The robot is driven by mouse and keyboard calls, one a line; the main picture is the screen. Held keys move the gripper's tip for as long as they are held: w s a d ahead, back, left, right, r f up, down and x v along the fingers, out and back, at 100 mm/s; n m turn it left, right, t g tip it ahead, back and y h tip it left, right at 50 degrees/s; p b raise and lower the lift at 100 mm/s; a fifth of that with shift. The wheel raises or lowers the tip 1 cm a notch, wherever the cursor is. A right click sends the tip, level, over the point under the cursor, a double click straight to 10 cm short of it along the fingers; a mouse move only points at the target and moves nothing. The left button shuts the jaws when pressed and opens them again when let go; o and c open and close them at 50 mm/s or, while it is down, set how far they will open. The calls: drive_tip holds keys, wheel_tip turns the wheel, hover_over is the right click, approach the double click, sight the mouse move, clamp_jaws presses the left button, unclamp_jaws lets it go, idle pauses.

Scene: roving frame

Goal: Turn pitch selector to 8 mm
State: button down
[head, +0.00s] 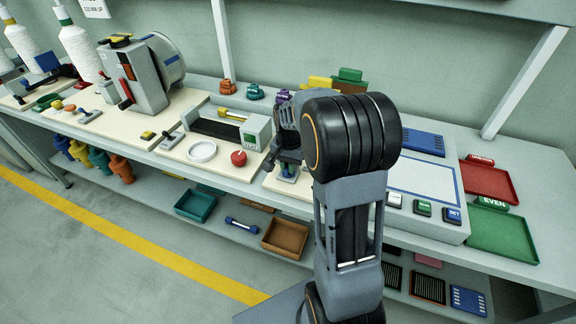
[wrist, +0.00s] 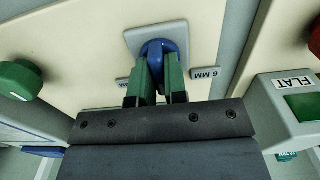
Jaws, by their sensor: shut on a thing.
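The pitch selector shows in the wrist view as a rounded blue knob (wrist: 160,47) on a square grey plate (wrist: 134,39). A "6 MM" label (wrist: 205,73) lies to the right of the knob. Another small label (wrist: 122,83) is at the left, its text unreadable. My gripper (wrist: 159,68) is shut on the blue knob, with a green finger on each side. The knob's pointing direction is hidden by the fingers. In the head view my gripper (head: 288,170) reaches down to the bench behind my arm, and the knob cannot be made out.
In the head view a red ball-like knob (head: 239,158) and a white ring (head: 202,151) are left of my gripper.

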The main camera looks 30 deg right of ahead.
drive_tip(key=c, duration=1.1)
unclamp_jaws()
drive_tip(key=shift+c, duration=0.2)
drive_tip(key=shift+r, duration=0.1)
wheel_tip(320, 180, up, 14)
drive_tip(key=shift+f, duration=0.2)
drive_tip(key=s+a+f+n+t, duration=0.1)
drive_tip(key=s+a+f+n, duration=0.1)
drive_tip(key=s+a+n, duration=0.3)
drive_tip(key=s+a+f+n+t+p, duration=0.1)
drive_tip(key=s+a+n, duration=0.3)
drive_tip(key=s, duration=0.7)
drive_tip(key=shift+a+f+n+t+p, duration=0.3)
drive_tip(key=shift+a+f+n+t, duration=0.15)
drive_tip(key=shift+t, duration=0.35)
